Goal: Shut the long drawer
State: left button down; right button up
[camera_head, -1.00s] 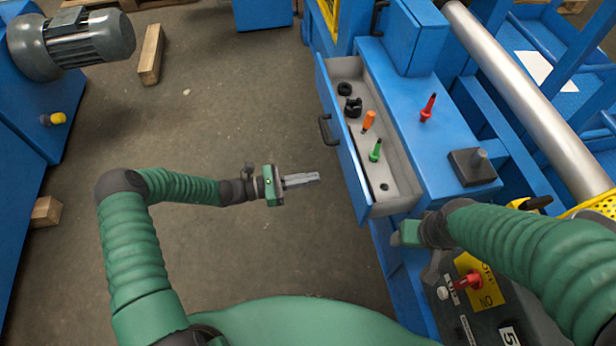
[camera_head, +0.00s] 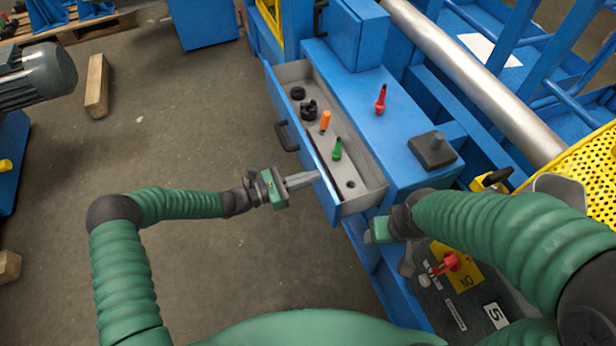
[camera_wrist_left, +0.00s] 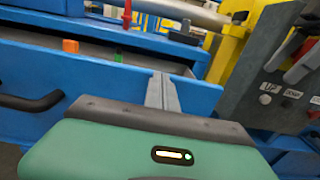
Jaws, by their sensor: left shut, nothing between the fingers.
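The long drawer (camera_head: 328,190) is blue with a grey inside and stands pulled out from the blue bench, its dark handle (camera_head: 287,137) on the front. Inside lie black round parts (camera_head: 308,109), an orange-handled tool (camera_head: 325,121) and a green-handled tool (camera_head: 337,150). My left gripper (camera_head: 316,176) is shut and empty, its fingertips at the drawer front, nearer me than the handle. In the left wrist view the fingers (camera_wrist_left: 162,92) overlap the drawer front (camera_wrist_left: 60,82); I cannot tell whether they touch. My right gripper (camera_head: 376,230) is near the bench's near end; its fingers are hidden.
A red tool (camera_head: 380,99) and a dark block with a knob (camera_head: 432,150) stand on the bench top. A control panel with a red switch (camera_head: 447,263) is below my right arm. The floor (camera_head: 190,130) left of the drawer is clear.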

pick_arm(q)
jog(key=b+x, duration=0.3)
jog(key=x, duration=1.1)
jog(key=shift+d, duration=0.35)
jog(key=shift+w+d+r, duration=0.1)
jog(key=shift+w+r, duration=0.05)
jog(key=shift+r, duration=0.1)
